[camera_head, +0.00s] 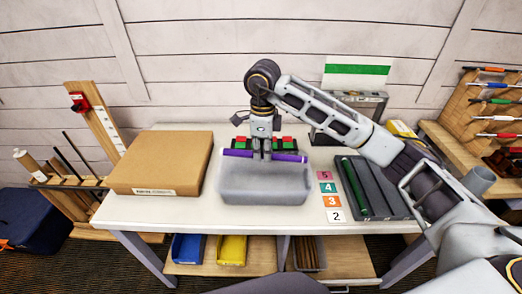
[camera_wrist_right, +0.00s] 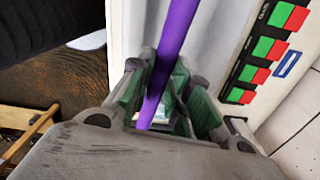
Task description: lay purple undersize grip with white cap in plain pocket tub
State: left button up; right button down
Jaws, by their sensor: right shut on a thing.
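The purple grip (camera_head: 287,157) is held roughly level, running left to right, over the back part of the grey tub (camera_head: 262,192). It also shows as a purple bar in the right wrist view (camera_wrist_right: 172,55). My right gripper (camera_head: 262,155) points down and is shut on the grip near its middle; its fingers (camera_wrist_right: 163,98) stand either side of it. I cannot make out a white cap clearly. Whether the grip touches the tub's rim or floor is unclear. The tub stands on the white table (camera_head: 190,208). My left gripper is not in view.
A cardboard box (camera_head: 162,160) lies left of the tub. Red and green blocks (camera_head: 287,143) stand behind it. Numbered cards (camera_head: 333,201) and a dark tray (camera_head: 382,190) with a green grip (camera_head: 355,187) lie right. My right arm reaches across from the right.

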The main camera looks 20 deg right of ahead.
jog(key=shift+s+d+n, duration=0.15)
jog(key=shift+d+n, duration=0.05)
jog(key=shift+n, duration=0.6)
